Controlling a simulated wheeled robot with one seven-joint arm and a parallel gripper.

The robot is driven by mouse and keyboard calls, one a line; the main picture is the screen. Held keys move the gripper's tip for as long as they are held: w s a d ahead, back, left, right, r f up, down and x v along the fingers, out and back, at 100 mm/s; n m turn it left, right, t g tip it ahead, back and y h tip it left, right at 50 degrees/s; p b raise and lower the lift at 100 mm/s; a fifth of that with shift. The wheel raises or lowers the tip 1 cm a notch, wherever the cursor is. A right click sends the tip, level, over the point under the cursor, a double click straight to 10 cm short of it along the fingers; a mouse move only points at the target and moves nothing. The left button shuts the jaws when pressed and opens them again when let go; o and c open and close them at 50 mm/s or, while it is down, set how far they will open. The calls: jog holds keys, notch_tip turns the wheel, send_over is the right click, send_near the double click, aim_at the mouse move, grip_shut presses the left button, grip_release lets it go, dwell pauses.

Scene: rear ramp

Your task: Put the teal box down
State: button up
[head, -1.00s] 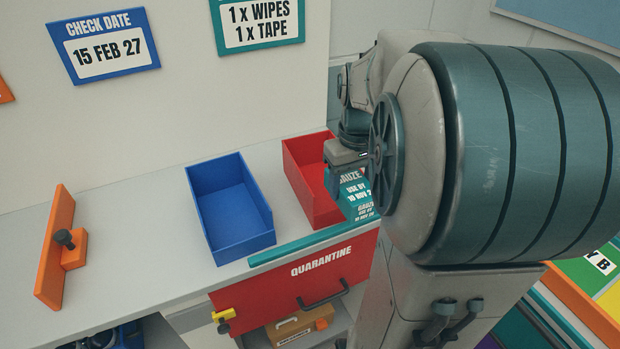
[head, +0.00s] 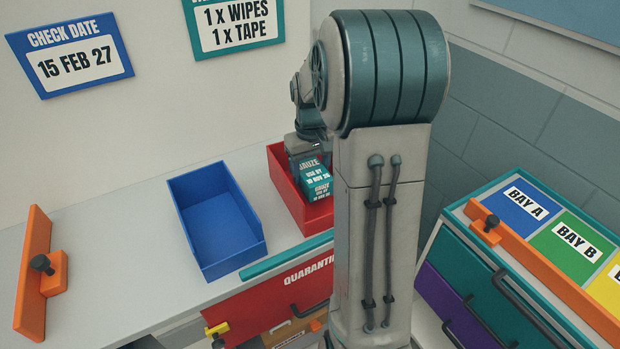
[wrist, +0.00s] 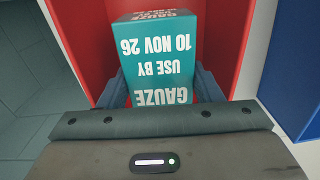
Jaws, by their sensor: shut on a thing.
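The teal box (head: 318,182), labelled GAUZE, USE BY 10 NOV 26, is within the outline of the red bin (head: 283,190) on the counter. In the wrist view the teal box (wrist: 158,62) sits between the two fingers of my gripper (wrist: 160,88), with red bin walls (wrist: 232,45) around it. My gripper is shut on the box. In the head view my gripper (head: 302,152) is partly hidden by my arm. I cannot tell whether the box touches the bin floor.
An empty blue bin (head: 217,222) stands left of the red one. An orange upright piece (head: 34,268) is at the counter's left. A red QUARANTINE drawer (head: 265,300) is below. A sign reads CHECK DATE 15 FEB 27 (head: 70,55). Bay labels (head: 528,200) lie at right.

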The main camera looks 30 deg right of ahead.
jog(key=shift+w+f, duration=0.15)
jog(key=shift+w, duration=0.05)
jog(key=shift+f, duration=1.95)
jog(key=shift+f, duration=0.15)
jog(key=o, duration=1.1)
